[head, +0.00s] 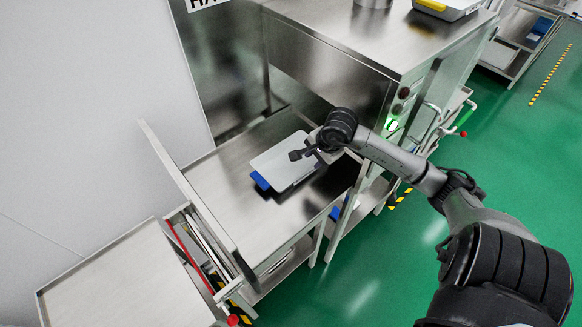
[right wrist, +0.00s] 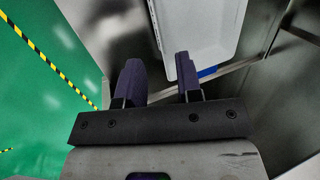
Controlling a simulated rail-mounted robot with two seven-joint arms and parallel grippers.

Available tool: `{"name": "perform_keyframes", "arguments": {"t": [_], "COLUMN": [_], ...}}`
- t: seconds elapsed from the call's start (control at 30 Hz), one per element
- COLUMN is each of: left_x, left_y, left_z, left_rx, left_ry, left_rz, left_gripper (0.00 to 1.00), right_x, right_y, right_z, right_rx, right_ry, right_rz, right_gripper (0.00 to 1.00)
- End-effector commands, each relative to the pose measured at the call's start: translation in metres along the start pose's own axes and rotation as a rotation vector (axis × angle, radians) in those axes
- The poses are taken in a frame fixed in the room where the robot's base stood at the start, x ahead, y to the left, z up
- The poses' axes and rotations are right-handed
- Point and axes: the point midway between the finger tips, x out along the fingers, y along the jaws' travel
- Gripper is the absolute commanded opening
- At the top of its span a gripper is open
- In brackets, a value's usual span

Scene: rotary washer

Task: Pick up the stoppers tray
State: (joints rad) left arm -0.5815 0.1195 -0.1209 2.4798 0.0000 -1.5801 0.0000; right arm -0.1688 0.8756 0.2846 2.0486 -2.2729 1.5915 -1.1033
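A pale grey-white tray (head: 284,158) with a blue part (head: 260,181) at its near left end lies on the steel work surface, partly covered by my right gripper. I cannot read what it holds. My right gripper (head: 302,154) is over the tray's right side. In the right wrist view, the gripper (right wrist: 159,75) has its two dark fingers apart. The tray (right wrist: 205,28) lies beyond the fingers, and its long left edge lines up with the gap between them. I cannot tell whether a finger touches it. My left gripper is not in view.
A steel machine cabinet (head: 345,45) with a lit green button (head: 392,126) stands behind my right arm. A grey container with a yellow part (head: 446,9) sits on its top. The work surface (head: 240,205) is bare in front of the tray. A raised steel edge (head: 188,190) runs along its left.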

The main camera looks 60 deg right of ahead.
Motion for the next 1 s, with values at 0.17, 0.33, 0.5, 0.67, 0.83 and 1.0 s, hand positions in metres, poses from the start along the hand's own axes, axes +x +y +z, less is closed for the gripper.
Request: {"name": "perform_keyframes", "arguments": {"t": [0.17, 0.33, 0.5, 0.67, 0.83, 1.0], "left_x": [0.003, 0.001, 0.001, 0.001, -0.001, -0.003], "left_y": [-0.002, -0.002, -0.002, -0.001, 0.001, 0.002], "left_z": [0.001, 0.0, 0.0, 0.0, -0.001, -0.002], "left_rx": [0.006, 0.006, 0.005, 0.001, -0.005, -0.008], "left_ry": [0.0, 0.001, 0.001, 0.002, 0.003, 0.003], "left_rz": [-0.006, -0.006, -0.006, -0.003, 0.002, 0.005], "left_gripper": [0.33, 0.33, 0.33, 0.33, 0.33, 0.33], "right_x": [0.014, 0.04, 0.059, 0.067, 0.08, 0.101], "right_y": [0.0, 0.001, 0.002, 0.002, 0.003, 0.005], "right_z": [-0.014, -0.016, -0.017, -0.017, -0.018, -0.019], "right_rx": [-0.008, -0.008, -0.008, -0.011, -0.007, -0.007], "right_ry": [0.059, 0.061, 0.062, 0.062, 0.059, 0.058], "right_rz": [0.019, 0.022, 0.021, 0.02, 0.021, 0.021], "right_gripper": [0.33, 0.33, 0.33, 0.33, 0.33, 0.33]}}
